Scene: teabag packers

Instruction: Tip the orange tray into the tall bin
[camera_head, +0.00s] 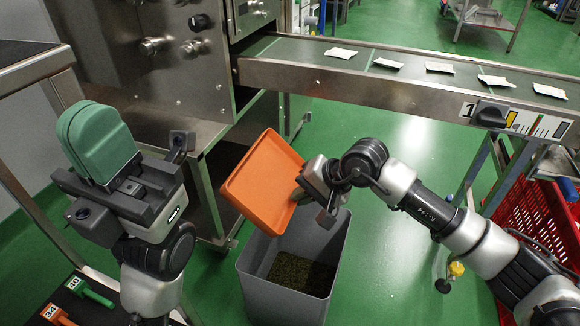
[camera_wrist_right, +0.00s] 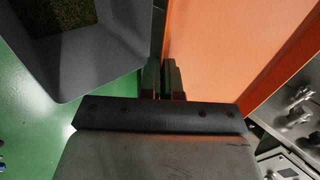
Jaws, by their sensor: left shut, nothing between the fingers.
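The orange tray (camera_head: 263,182) is held steeply tilted above the tall grey bin (camera_head: 251,268); its visible inside face looks bare. My right gripper (camera_head: 318,190) is shut on the tray's right edge; in the right wrist view its fingers (camera_wrist_right: 168,80) meet the rim of the tray (camera_wrist_right: 225,50). The bin also shows in the right wrist view (camera_wrist_right: 95,60). Dark green loose material (camera_head: 300,274) lies inside the bin. My left gripper (camera_head: 95,143), with green finger pads, is shut and empty at the left, apart from tray and bin.
A conveyor (camera_head: 400,90) with several white packets runs across the back from a steel machine (camera_head: 150,60). A red crate (camera_head: 535,225) stands at the right. Green-handled (camera_head: 92,292) and orange-handled (camera_head: 58,315) tools lie at lower left.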

